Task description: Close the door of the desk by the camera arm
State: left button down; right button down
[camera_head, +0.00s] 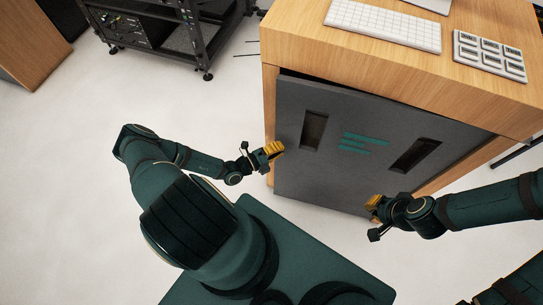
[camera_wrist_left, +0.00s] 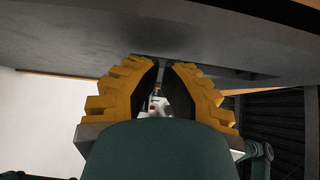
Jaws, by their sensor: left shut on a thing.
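The desk (camera_head: 283,46) is light wood, with a dark grey door (camera_head: 300,172) on its front. The door has two recessed slots and green stripes. A dark gap shows along its top, so it stands slightly ajar. My left gripper (camera_head: 273,151) is at the door's left edge, its yellow fingers close together and shut on the door. The left wrist view shows these fingers (camera_wrist_left: 163,75) just under the grey door panel (camera_wrist_left: 90,40); the exact contact is hidden. My right gripper (camera_head: 373,205) is near the door's lower right; its finger opening is unclear.
A white keyboard (camera_head: 385,24) and a grey key pad (camera_head: 489,54) lie on the desk top. A black equipment rack (camera_head: 170,30) stands at the back left, with a wooden cabinet (camera_head: 28,45) at the far left. The pale floor (camera_head: 70,170) on the left is clear.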

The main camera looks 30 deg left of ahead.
pick_arm(q)
jog(key=shift+w+a, duration=0.25)
jog(key=shift+w, duration=0.55)
pick_arm(e)
jog(key=shift+f, duration=0.1)
